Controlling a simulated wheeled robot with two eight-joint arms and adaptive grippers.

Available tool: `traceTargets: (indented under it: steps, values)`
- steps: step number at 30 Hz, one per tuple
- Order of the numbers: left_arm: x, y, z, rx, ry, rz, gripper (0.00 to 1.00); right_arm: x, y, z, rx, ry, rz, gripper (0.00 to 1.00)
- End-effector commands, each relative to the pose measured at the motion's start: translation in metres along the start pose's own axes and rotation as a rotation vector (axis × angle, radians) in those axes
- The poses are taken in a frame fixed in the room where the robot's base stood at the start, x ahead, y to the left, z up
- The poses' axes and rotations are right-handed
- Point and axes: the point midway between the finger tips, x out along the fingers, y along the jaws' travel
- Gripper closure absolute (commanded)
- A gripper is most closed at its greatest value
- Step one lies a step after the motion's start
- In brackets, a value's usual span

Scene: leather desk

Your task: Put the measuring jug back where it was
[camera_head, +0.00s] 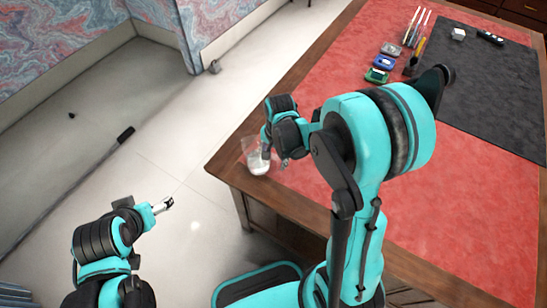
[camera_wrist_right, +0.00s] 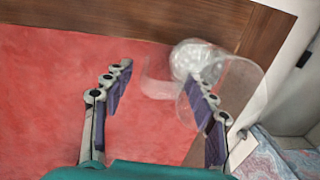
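The clear measuring jug (camera_head: 257,160), with whitish contents low in it, is at the near left corner of the desk in the head view. In the right wrist view the jug (camera_wrist_right: 197,62) is at upper right, over the wooden border, and part of its clear wall or handle reaches left between the fingers. My right gripper (camera_head: 276,158) is beside it, fingers spread apart. In the wrist view the right gripper's (camera_wrist_right: 165,90) right finger overlaps the jug; contact is unclear. My left gripper (camera_head: 165,206) is over the floor, left of the desk, away from the jug.
The red leather desk top (camera_head: 460,190) has a wooden border (camera_head: 285,98). A dark mat (camera_head: 490,80) lies at right, with a small white object (camera_head: 458,34) on it. Pens (camera_head: 417,27) and several small coloured items (camera_head: 383,62) lie farther back. Open red surface lies around my right arm.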

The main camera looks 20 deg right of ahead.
Motion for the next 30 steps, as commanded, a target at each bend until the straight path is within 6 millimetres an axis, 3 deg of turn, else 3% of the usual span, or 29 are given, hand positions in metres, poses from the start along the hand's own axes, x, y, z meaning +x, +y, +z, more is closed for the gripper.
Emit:
traceTargets:
  steps: [11, 24, 30]
  values:
    - [-0.005, 0.000, -0.004, 0.000, 0.000, 0.000, 0.19, -0.009, 0.000, 0.000, 0.000, 0.000, 0.000, 0.41]
    - [-0.031, 0.000, -0.022, 0.000, 0.000, 0.000, 0.19, -0.100, 0.000, 0.000, 0.001, -0.001, 0.000, 0.41]
    - [-0.035, 0.000, -0.025, 0.000, 0.000, 0.000, 0.19, -0.121, 0.000, 0.000, -0.001, 0.000, -0.001, 0.41]
